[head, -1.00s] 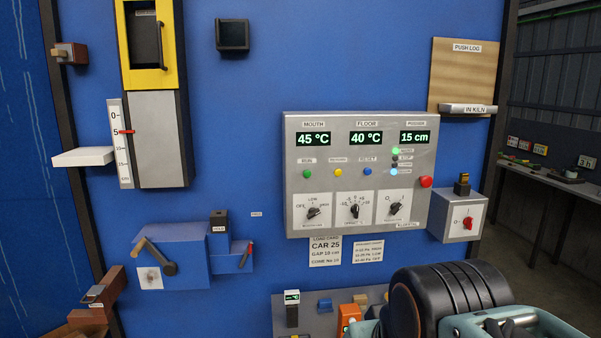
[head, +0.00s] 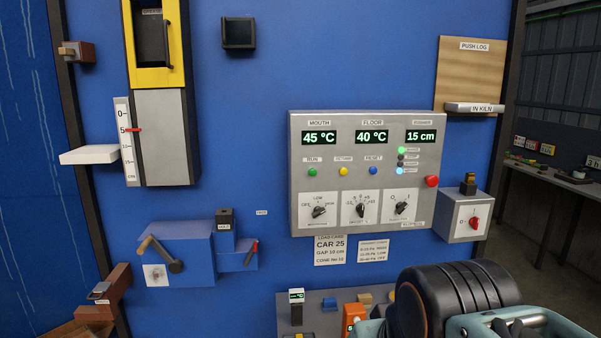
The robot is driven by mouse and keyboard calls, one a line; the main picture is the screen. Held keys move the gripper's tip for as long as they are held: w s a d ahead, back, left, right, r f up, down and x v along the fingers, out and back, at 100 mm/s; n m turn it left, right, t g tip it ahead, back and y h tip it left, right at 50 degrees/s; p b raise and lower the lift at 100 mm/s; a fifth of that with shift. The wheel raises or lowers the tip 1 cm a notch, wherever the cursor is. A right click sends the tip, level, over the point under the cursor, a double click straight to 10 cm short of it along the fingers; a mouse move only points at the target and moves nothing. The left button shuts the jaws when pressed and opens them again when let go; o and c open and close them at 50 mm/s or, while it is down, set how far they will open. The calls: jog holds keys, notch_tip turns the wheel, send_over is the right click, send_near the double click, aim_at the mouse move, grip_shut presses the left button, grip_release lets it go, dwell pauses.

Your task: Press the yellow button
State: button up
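The yellow button (head: 343,171) is a small round button on the grey control panel (head: 300,215) on the blue wall. It sits between a green button (head: 312,172) on its left and a blue button (head: 373,171) on its right, below the displays. Part of my arm shows at the bottom right of the head view, below the panel and apart from it. My gripper's fingers are not in view, and nothing covers the yellow button.
The panel also has three dark knobs and a red button (head: 432,181) at its right edge. A grey box with a red switch (head: 475,223) stands to the right. A shelf (head: 325,323) with small devices lies below. The space before the panel looks clear.

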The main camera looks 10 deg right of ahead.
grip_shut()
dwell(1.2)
